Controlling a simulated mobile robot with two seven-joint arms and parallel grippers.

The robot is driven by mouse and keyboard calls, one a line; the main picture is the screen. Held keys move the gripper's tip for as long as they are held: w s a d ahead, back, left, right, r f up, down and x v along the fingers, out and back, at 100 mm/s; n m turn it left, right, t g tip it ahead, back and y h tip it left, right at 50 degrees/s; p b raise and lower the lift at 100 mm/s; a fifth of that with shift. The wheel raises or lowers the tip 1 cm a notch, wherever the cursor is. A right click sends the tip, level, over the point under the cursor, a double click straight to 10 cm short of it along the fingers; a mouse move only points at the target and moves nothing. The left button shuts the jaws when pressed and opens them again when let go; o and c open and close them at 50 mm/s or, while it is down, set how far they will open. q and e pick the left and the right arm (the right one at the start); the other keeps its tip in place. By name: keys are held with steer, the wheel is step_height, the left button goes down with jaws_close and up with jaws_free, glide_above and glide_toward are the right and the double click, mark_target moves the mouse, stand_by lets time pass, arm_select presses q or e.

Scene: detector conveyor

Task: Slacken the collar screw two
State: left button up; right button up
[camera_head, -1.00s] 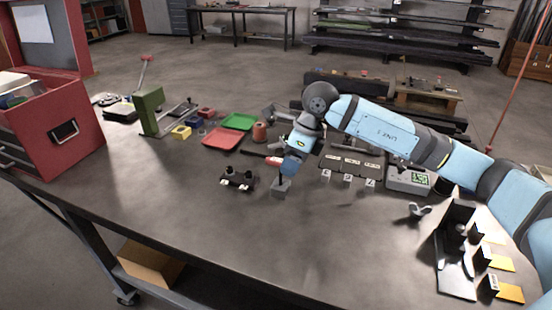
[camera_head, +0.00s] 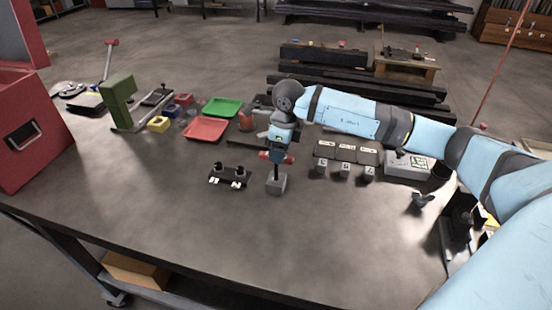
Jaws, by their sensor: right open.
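My right gripper (camera_head: 278,148) points down over a small grey block (camera_head: 276,185) with a dark upright post. A red piece shows by the fingers. The fingers are open; I cannot tell whether they touch the post or the red piece. A small black fixture (camera_head: 230,176) with two dark knobs and white tags lies to the left, apart from the gripper. The tags are too small to read, so I cannot tell which knob is collar screw two, or whether it is here. My left gripper is not in view.
A red tray (camera_head: 206,129) and a green tray (camera_head: 221,106) lie behind. Labelled dark plates with grey blocks (camera_head: 345,170) and a meter (camera_head: 408,165) stand right of the gripper. A green press (camera_head: 118,102) and red toolbox (camera_head: 25,132) are left. The front table is clear.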

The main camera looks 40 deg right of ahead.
mark_target(276, 172)
steer(key=shift+f, duration=0.3)
steer(key=f, duration=0.1)
steer(key=w+f+p, duration=0.1)
steer(key=f, duration=0.2)
steer(key=shift+w+a+f+p, duration=0.15)
steer(key=shift+a+f+p, duration=0.1)
steer(key=shift+f+p, duration=0.1)
steer(key=shift+c, duration=1.3)
jaws_close()
steer(key=shift+r, duration=0.15)
